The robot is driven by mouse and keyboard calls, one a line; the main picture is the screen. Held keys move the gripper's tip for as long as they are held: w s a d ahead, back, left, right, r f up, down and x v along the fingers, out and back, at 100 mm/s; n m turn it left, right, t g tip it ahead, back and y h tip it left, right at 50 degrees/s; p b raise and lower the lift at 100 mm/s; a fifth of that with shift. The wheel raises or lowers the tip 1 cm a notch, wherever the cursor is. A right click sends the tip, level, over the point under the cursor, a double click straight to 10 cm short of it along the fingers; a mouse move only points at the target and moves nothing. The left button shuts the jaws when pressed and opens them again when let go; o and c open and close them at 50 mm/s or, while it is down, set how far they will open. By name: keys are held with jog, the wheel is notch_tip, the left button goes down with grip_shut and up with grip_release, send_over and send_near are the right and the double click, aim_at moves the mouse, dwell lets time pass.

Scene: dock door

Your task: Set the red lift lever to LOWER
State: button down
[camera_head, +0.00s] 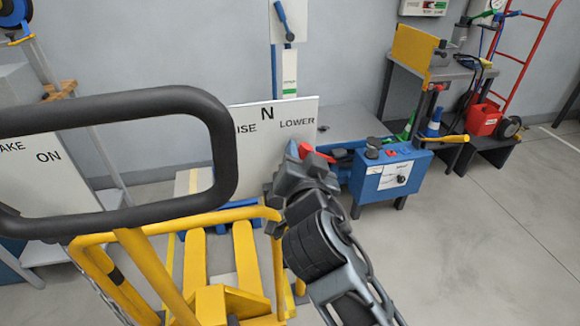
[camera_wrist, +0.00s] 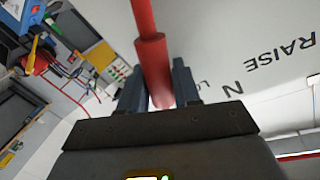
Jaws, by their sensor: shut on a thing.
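The red lift lever (camera_wrist: 152,55) runs between the two fingers of my gripper (camera_wrist: 158,88) in the wrist view. The gripper is shut on it. In the head view only a short red piece of the lever (camera_head: 306,148) shows at my gripper (camera_head: 300,165), just below the word LOWER. The white label plate (camera_head: 250,112) reads RAISE, N and LOWER from left to right, with RAISE partly covered. In the wrist view the plate (camera_wrist: 235,45) appears upside down, and a finger covers most of LOWER. The lever's pivot is hidden in the head view.
A black handle loop (camera_head: 225,150) on a yellow pallet truck (camera_head: 245,260) fills the left front. A blue control box (camera_head: 390,170) stands close to the right of my gripper. Farther right are a workbench (camera_head: 450,72) and a red hand truck (camera_head: 525,60). The right floor is clear.

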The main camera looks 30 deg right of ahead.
jog(key=shift+s+d+f+m+b, duration=0.2)
jog(key=shift+d+f+m+b, duration=0.25)
jog(key=shift+d+m+b, duration=0.2)
jog(key=c, duration=0.9)
grip_release()
jog(key=shift+c, duration=0.2)
jog(key=shift+b+v, duration=0.6)
jog(key=shift+v, duration=3.35)
jog(key=shift+d, duration=0.1)
